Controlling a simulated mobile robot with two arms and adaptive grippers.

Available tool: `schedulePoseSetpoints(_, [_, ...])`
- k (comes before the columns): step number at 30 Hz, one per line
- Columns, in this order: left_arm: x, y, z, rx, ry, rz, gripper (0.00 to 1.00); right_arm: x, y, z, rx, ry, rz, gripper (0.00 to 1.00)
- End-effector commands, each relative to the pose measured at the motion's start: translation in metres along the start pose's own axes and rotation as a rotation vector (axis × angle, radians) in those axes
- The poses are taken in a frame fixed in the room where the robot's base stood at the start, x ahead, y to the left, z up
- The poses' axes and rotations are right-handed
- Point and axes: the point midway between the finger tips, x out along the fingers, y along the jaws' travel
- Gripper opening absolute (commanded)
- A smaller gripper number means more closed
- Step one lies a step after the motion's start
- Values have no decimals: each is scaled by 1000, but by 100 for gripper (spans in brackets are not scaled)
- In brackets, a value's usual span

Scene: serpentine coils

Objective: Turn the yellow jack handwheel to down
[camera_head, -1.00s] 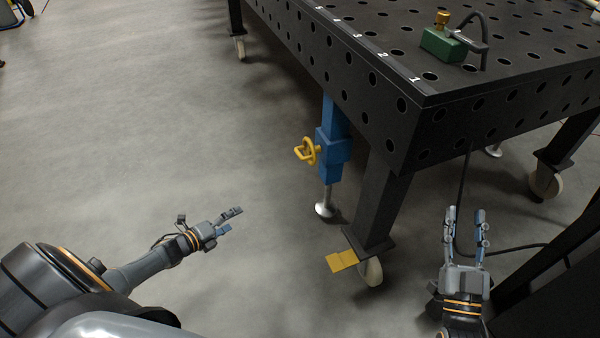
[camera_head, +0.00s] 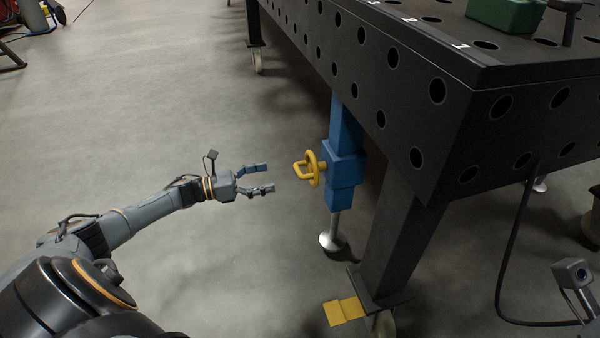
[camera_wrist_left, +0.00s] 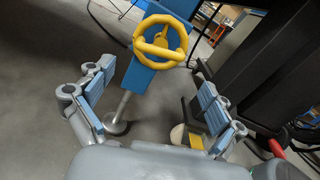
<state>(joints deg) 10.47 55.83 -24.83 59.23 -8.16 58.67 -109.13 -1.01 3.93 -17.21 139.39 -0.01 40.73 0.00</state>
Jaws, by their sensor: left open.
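The yellow handwheel (camera_head: 311,169) sits on the left side of the blue jack (camera_head: 345,165), which is fixed to the black table beside its leg. My left gripper (camera_head: 268,178) is open and empty, a short gap to the left of the handwheel and pointing at it. In the left wrist view, the handwheel (camera_wrist_left: 161,41) shows face-on, ahead of and above the open fingers (camera_wrist_left: 155,108), with its ring and a crossing grip visible. The jack's silver foot (camera_head: 331,236) stands on the floor. My right gripper's fingers are not in view; only a part of that arm shows at the right edge.
The black perforated table (camera_head: 450,55) overhangs the jack. Its leg (camera_head: 402,245) stands just right of the jack, with a yellow pedal (camera_head: 345,311) and a caster low down. A black cable (camera_head: 508,250) hangs at the right. The floor left of the jack is clear.

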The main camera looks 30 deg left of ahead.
Motion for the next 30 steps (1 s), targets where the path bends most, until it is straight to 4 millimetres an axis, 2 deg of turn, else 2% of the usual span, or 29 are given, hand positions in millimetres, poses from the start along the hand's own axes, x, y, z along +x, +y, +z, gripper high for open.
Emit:
schedulePoseSetpoints(1, [13, 0, -2, 2, -4, -4, 93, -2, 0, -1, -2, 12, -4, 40])
schedulePoseSetpoints(6, [49, 0, -2, 1, -3, -3, 93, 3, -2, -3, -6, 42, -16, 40])
schedulePoseSetpoints(12, [79, 0, -2, -1, -2, 0, 93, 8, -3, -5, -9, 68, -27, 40])
schedulePoseSetpoints(18, [91, 0, -1, -2, 0, 2, 93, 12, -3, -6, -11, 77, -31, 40])
schedulePoseSetpoints(26, [92, 0, -1, -2, 0, 1, 93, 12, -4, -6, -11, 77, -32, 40])
schedulePoseSetpoints(30, [92, 0, -1, -2, 0, 2, 67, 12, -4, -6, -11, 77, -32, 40])
